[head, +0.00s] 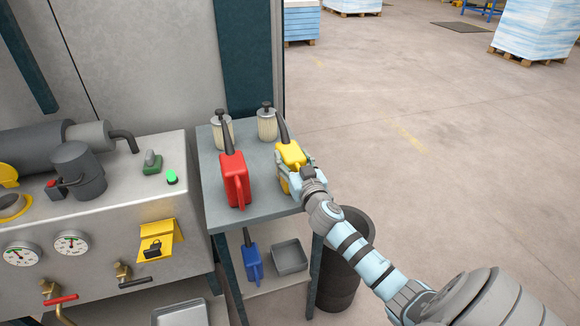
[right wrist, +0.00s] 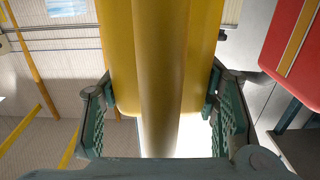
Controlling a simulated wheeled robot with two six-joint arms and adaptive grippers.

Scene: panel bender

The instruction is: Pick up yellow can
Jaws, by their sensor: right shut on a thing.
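The yellow can (head: 291,155) with its dark spout is at the right side of the grey table top (head: 254,208). My right gripper (head: 294,178) is shut on it, with its fingers on both sides of the can body. In the right wrist view the yellow can (right wrist: 202,50) fills the middle between the green-padded fingers (right wrist: 163,110). I cannot tell whether the can touches the table top. My left gripper is not in view.
A red can (head: 233,180) stands just left of the yellow can. Two cream canisters (head: 267,124) stand behind. A blue can (head: 252,262) and grey tray (head: 290,257) are on the lower shelf. A dark bin (head: 345,265) stands right of the table, and a machine bench (head: 100,240) left.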

